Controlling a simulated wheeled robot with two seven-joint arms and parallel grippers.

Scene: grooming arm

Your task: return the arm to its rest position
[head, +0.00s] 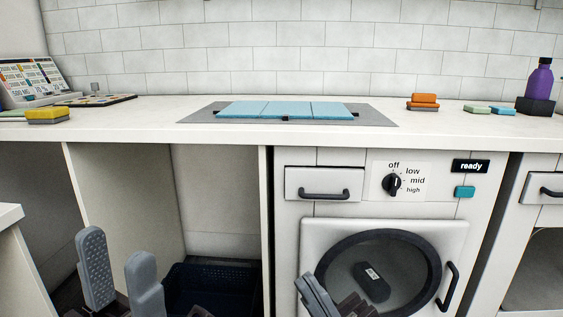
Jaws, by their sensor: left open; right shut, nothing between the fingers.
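My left gripper (122,272) is at the lower left, its two grey fingers apart with nothing between them. It is in front of the open space under the counter. My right gripper (316,297) is at the bottom centre, its fingers together and empty. It shows in front of the left part of the round-windowed door (312,240); I cannot tell how near it is. Both grippers appear below the counter top (160,124). Most of both arms is out of view.
A light blue panel (284,110) lies on a grey mat (374,118). The counter also bears orange blocks (424,101), a purple bottle (540,80) and a yellow-grey block (48,116). A dark blue basket (215,280) stands below. A dial (392,184) and door handle (448,285) protrude.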

